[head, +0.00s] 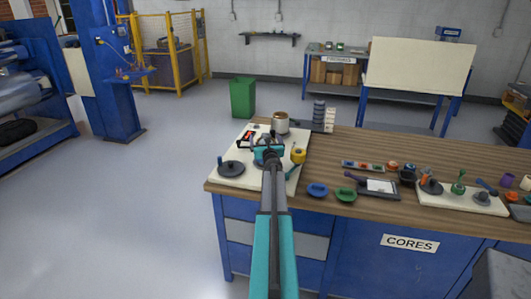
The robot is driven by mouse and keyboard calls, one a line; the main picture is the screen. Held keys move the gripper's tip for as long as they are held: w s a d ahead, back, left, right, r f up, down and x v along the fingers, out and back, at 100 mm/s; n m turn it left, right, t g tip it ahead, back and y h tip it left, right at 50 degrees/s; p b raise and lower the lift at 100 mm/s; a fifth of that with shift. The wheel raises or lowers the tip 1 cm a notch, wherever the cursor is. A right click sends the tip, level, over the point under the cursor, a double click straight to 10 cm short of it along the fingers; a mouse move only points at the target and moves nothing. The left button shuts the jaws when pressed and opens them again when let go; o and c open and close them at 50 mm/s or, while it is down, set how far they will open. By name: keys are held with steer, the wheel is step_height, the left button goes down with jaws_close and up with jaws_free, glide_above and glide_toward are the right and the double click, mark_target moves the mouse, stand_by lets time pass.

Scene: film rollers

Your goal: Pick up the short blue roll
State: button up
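A short, round blue piece (317,190) lies flat near the front edge of the wooden bench. It looks like the short blue roll, though it is small in this view. A similar green one (346,195) lies just right of it. My gripper (267,143) is at the end of my teal and dark arm, over the cream board (236,180) at the bench's left end. It is up and left of the blue piece and apart from it. Its fingers are too small and overlapped to tell whether they are open or what is between them.
On the board are a dark disc with a knob (231,168), a yellow roll (298,155) and a metal pot (280,122). A dark stack (319,112) stands behind. A tablet (380,187) and another cream board (463,199) with tools lie to the right.

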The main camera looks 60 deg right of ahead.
steer(key=c, duration=1.3)
steer(key=shift+r, duration=0.1)
step_height(320, 180, up, 18)
steer(key=p, duration=0.7)
